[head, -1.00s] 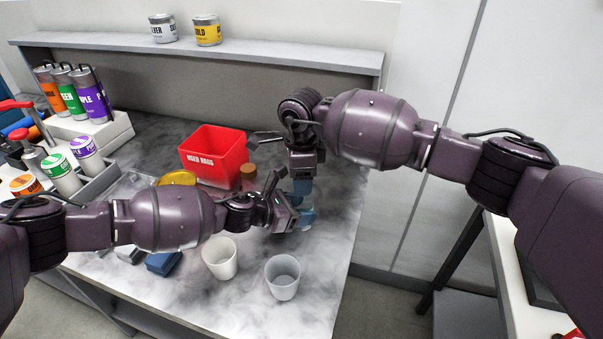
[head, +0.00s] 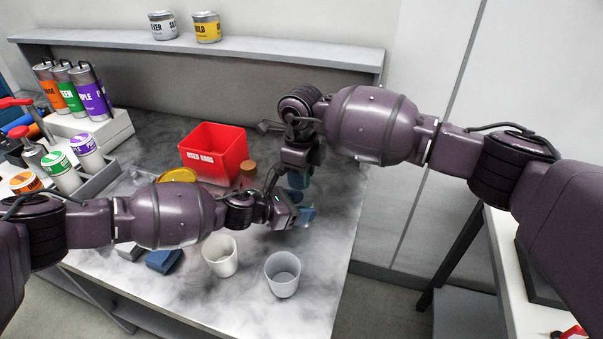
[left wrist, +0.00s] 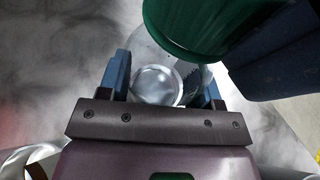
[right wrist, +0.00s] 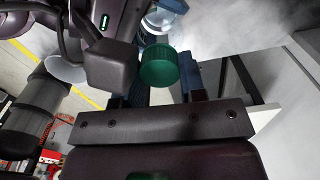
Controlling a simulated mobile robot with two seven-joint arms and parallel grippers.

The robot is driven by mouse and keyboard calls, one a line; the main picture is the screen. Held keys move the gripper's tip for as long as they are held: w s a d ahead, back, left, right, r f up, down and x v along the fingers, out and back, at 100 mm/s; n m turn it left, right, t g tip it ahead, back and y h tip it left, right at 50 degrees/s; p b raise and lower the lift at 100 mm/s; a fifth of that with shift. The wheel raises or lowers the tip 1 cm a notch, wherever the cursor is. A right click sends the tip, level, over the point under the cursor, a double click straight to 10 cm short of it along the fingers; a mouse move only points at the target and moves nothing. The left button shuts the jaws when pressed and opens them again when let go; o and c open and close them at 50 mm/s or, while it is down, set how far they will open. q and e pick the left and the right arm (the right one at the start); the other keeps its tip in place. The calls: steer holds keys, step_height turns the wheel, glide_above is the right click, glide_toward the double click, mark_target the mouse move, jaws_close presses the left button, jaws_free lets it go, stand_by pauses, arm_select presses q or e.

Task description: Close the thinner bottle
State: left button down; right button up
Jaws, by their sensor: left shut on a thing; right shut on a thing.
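My left gripper (head: 304,216) is shut on a clear bottle, whose round, glassy body (left wrist: 156,85) shows between the blue fingers in the left wrist view. My right gripper (head: 298,180) is shut on a green cap (right wrist: 158,66), just above and behind the left one in the head view. In the left wrist view the green cap (left wrist: 195,25) hangs close over the bottle, off to its upper right. The clear bottle (right wrist: 158,22) also shows just beyond the cap in the right wrist view. I cannot tell whether they touch. The head view mostly hides both behind my grippers.
A red bin (head: 213,152) and a small brown cylinder (head: 248,169) stand behind my left arm. Two cups, one whitish (head: 220,256) and one grey (head: 283,275), stand in front. A blue block (head: 164,261) lies front left. The table's right side is mostly clear.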

steer(key=shift+m, duration=0.4)
steer(key=o, duration=1)
steer(key=shift+r, duration=0.1)
steer(key=shift+r, duration=2.2)
steer(key=o, duration=0.6)
step_height(320, 180, up, 12)
